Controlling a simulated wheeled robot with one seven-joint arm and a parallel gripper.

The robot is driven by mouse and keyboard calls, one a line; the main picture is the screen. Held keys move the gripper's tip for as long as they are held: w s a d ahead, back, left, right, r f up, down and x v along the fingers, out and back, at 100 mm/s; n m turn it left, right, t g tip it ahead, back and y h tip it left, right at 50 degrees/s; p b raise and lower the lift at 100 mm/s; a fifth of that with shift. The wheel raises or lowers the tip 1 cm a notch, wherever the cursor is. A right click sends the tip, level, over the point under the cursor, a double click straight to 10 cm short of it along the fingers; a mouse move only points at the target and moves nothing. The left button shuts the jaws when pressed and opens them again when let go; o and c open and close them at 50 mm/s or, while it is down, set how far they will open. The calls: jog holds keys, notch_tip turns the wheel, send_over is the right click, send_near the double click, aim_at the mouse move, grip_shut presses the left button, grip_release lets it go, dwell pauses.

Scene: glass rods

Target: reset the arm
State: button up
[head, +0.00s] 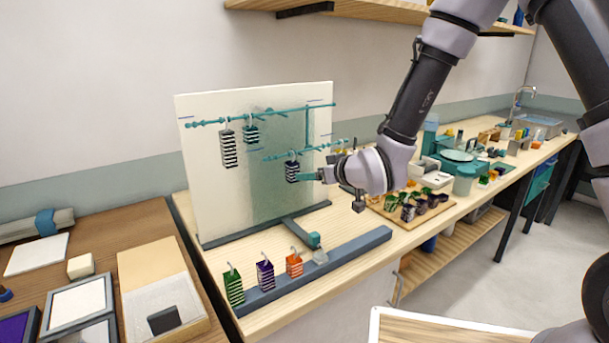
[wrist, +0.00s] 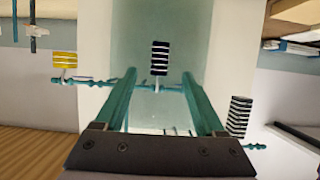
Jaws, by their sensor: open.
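My gripper (head: 309,176) is at the front of the upright pale board (head: 210,165), beside a dark striped block (head: 292,171) hanging by a hook from the lower teal rod (head: 285,155). In the wrist view my gripper (wrist: 159,74) has its two teal fingers apart. The dark striped block (wrist: 160,57) shows between and beyond the fingertips, still on its rod; I cannot tell if a finger touches it. A yellow striped block (wrist: 64,60) and a black-and-white striped block (wrist: 240,115) hang to either side.
Two striped blocks (head: 228,150) (head: 250,133) hang from the upper rod (head: 215,122). Green (head: 233,287), purple (head: 265,273) and orange (head: 294,263) blocks stand along the blue-grey rail (head: 350,254). A wooden tray (head: 440,213) of small dark items lies right. A shelf (head: 370,11) is overhead.

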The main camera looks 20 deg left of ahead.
jog(key=w+d+r+m+h, duration=0.1)
jog(key=d+r+m+h, duration=0.1)
jog(key=d+r, duration=0.5)
jog(key=w+d+r+m+h, duration=0.1)
jog(key=d+r+m+h, duration=0.2)
jog(key=d, duration=0.7)
jog(key=w+d+r+m+h, duration=0.1)
jog(key=d+r+m, duration=0.1)
jog(key=d+r, duration=0.55)
jog(key=s+d+r+m+h, duration=0.1)
jog(key=s+d+r+m, duration=0.2)
jog(key=s+d, duration=0.5)
jog(key=s+d+r+m+g+h, duration=0.1)
jog(key=s+d+m, duration=0.3)
jog(key=s+d, duration=0.5)
jog(key=shift+s+r+g, duration=0.3)
jog(key=shift+s+r, duration=0.2)
jog(key=shift+r, duration=0.4)
